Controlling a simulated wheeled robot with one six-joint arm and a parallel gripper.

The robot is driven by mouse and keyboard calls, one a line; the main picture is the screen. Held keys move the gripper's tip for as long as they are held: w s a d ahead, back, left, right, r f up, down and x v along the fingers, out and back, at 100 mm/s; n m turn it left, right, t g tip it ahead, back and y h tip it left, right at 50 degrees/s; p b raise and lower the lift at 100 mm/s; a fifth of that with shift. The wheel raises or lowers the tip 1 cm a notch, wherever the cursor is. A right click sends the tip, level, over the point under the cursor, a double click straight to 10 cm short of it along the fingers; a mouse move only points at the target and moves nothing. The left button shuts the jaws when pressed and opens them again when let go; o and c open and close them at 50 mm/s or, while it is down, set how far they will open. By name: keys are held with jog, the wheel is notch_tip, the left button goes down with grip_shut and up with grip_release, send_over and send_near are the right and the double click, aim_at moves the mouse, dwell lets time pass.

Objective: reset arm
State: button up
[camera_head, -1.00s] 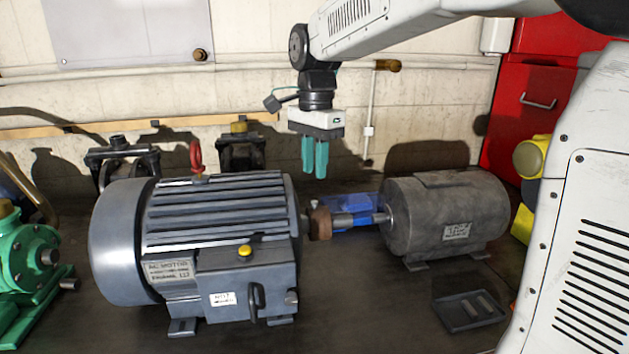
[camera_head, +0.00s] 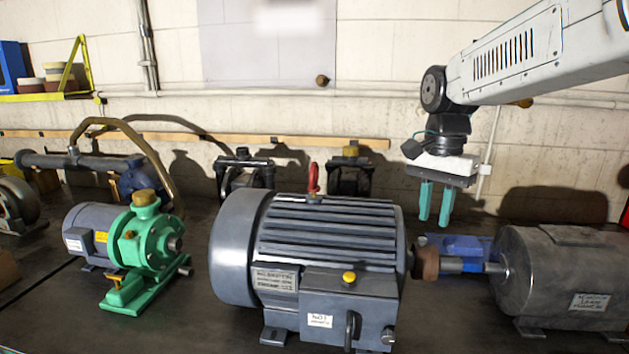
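My gripper (camera_head: 435,206) hangs from the arm at the right, its two teal fingers pointing down. A narrow gap shows between the fingers and nothing is between them. It is above and behind the shaft coupling, clear of the motors as far as I can tell. The large grey-blue motor (camera_head: 325,235) with a tag (camera_head: 319,321) stands in the middle. A dark grey tagged motor (camera_head: 560,270) stands at the right, partly cut off by the picture edge. A brown coupling (camera_head: 427,262) sits between them.
A green pump (camera_head: 145,245) with a small grey motor (camera_head: 90,230) stands at the left. A blue object (camera_head: 455,246) lies behind the shaft. Dark clamps (camera_head: 243,170) stand near the wall. A yellow shelf (camera_head: 45,96) is at the upper left. Bare bench shows at the front left.

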jog(key=s+d+f+n, duration=0.1)
jog(key=s+f+n, duration=0.1)
jog(key=s, duration=0.6)
jog(key=s+d+f+n+t, duration=0.1)
jog(key=s+n, duration=0.3)
jog(key=s, duration=0.5)
jog(key=s+d+f+n+t, duration=0.1)
jog(key=s+f+n, duration=0.2)
jog(key=s, duration=0.6)
jog(key=shift+d+f+n, duration=0.15)
jog(key=shift+f+n, duration=0.1)
jog(key=shift+n, duration=0.05)
